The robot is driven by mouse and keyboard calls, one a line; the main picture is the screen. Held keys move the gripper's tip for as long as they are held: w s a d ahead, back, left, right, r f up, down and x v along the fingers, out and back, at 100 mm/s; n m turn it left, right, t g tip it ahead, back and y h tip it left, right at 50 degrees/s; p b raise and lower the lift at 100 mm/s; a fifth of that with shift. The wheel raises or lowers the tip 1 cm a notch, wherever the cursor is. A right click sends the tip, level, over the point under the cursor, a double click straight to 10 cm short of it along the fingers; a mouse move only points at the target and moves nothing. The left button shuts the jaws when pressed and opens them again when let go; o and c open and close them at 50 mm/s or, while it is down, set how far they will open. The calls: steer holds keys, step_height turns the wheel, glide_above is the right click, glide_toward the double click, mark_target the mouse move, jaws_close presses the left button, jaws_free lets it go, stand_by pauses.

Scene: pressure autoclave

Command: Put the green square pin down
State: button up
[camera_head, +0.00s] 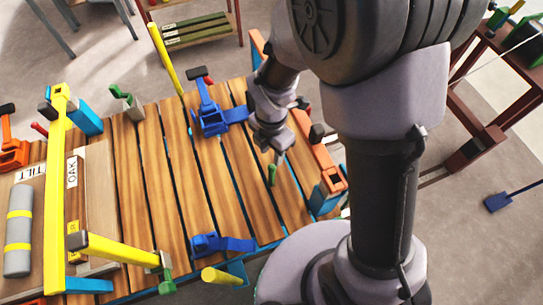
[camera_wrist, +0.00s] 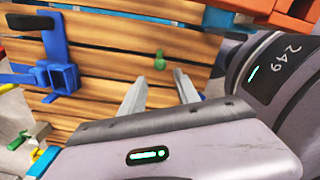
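A small green pin (camera_head: 272,174) is at the slatted wooden table top, just below my gripper (camera_head: 277,155) in the head view. In the wrist view the green pin (camera_wrist: 159,61) shows beyond the gap between my two fingertips, apart from both. My gripper (camera_wrist: 158,84) is open, with its fingers spread and nothing between them. I cannot tell whether the pin is square, or whether it stands in a hole or rests on the slats.
Blue clamps (camera_head: 211,116) and (camera_head: 222,243) sit on the table (camera_head: 150,170). An orange bar (camera_head: 318,150) runs along its right edge. A yellow bar (camera_head: 58,190) and grey cylinder (camera_head: 19,230) are at the left. The middle slats are mostly clear.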

steer(key=s+d+r+m+t+y, duration=0.1)
steer(key=d+r+m, duration=0.1)
steer(key=r+m, duration=0.5)
steer(key=s+d+r+m+t, duration=0.1)
steer(key=d+r+m, duration=0.1)
steer(key=r+m, duration=0.55)
steer(key=s+d+r+m+t+y, duration=0.1)
steer(key=s+d+r+m+t, duration=0.1)
steer(key=s+r+m, duration=0.7)
steer(key=r+m+t, duration=0.1)
steer(key=m, duration=0.5)
steer(key=shift+s+d+r+m+t, duration=0.2)
steer(key=shift+d+r+m+t, duration=0.15)
steer(key=shift+t, duration=0.05)
